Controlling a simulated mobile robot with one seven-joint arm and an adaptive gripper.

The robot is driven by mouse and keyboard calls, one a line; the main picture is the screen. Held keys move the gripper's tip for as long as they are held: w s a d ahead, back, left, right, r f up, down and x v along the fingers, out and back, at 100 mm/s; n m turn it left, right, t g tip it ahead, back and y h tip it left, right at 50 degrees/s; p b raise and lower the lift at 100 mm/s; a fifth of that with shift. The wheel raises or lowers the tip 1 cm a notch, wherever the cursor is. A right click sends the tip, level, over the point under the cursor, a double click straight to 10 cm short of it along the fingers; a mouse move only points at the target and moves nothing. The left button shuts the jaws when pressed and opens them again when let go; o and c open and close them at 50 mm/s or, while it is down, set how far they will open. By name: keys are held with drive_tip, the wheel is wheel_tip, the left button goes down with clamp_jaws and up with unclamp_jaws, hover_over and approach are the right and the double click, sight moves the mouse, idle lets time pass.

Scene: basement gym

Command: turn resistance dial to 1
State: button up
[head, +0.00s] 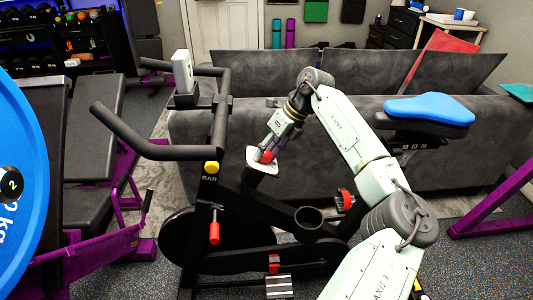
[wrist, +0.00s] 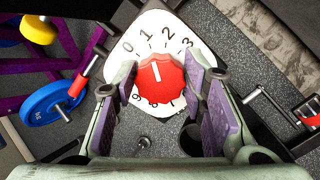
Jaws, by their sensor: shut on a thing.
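The resistance dial is a red knob (wrist: 158,86) on a white rounded plate (wrist: 120,70) with black numbers around it. A short white mark on the knob points up and slightly left, roughly toward the 1. In the head view the red knob (head: 265,156) and its white plate (head: 263,168) sit on the black exercise bike's frame. My gripper (wrist: 161,88) has its purple-padded fingers on either side of the knob and is shut on it. In the head view my gripper (head: 271,148) reaches down to the dial from the upper right and hides part of it.
The bike's handlebars (head: 150,150) stand left of the dial, and its blue saddle (head: 428,110) is at the right. A grey sofa (head: 200,125) is close behind. A purple-framed bench (head: 120,200) and a blue weight plate (head: 35,180) are at the left.

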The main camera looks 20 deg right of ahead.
drive_tip(key=shift+n, duration=0.4)
drive_tip(key=o, duration=1.2)
drive_tip(key=shift+c, duration=0.2)
drive_tip(key=shift+r, duration=0.1)
drive_tip(key=v, duration=1.2)
